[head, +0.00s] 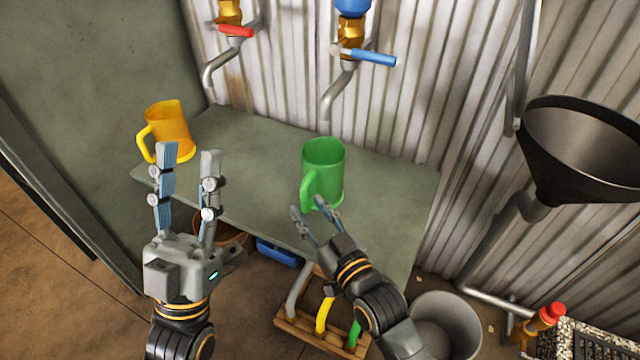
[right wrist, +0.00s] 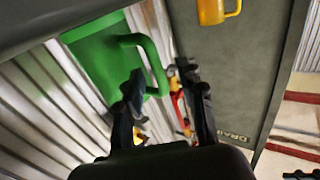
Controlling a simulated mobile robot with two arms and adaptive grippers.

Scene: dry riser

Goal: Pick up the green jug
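The green jug (head: 324,170) stands upright on the grey-green shelf (head: 240,146), its handle towards the lower left. In the right wrist view the jug (right wrist: 95,62) fills the upper left, with its handle close to the fingers. My right gripper (head: 315,212) is open at the jug's near side by the handle. In the right wrist view its fingers (right wrist: 165,95) are apart, one overlapping the handle's edge; I cannot tell whether they touch. My left gripper (head: 188,160) is open and empty, in front of the shelf's left part, pointing up.
A yellow jug (head: 170,128) stands at the shelf's left end. A red-handled tap (head: 235,30) and a blue-handled tap (head: 370,55) are on the corrugated wall. A black funnel (head: 580,150) is at the right. A bucket (head: 447,320) and a wooden rack (head: 292,322) are below.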

